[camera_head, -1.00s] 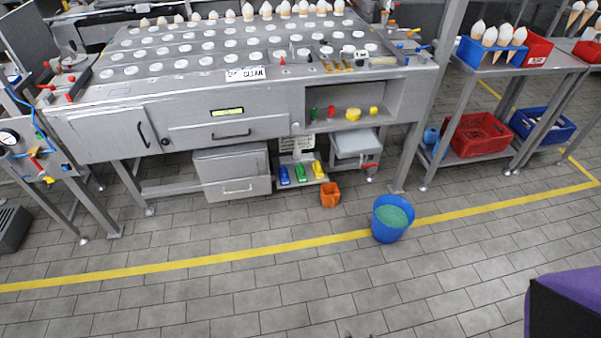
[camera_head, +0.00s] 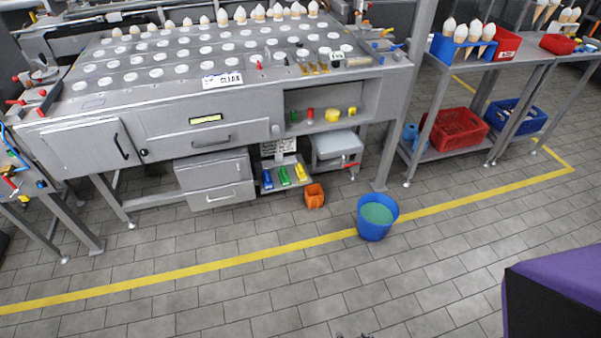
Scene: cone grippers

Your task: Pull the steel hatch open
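The steel hatch (camera_head: 85,147) is a grey door at the front left of the long steel machine. It looks shut, flush with the machine front. Its dark vertical bar handle (camera_head: 121,146) is on its right side, and a small black knob (camera_head: 144,152) sits just right of it. Neither of my grippers can be made out in the head view. A small dark shape shows at the bottom edge, too little to identify.
A drawer (camera_head: 185,143) is right of the hatch, with a lower steel box (camera_head: 215,182) below. A blue bucket (camera_head: 376,218) and an orange container (camera_head: 314,196) stand on the floor. The tiled floor before the hatch is clear. A steel side table (camera_head: 30,200) stands at left.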

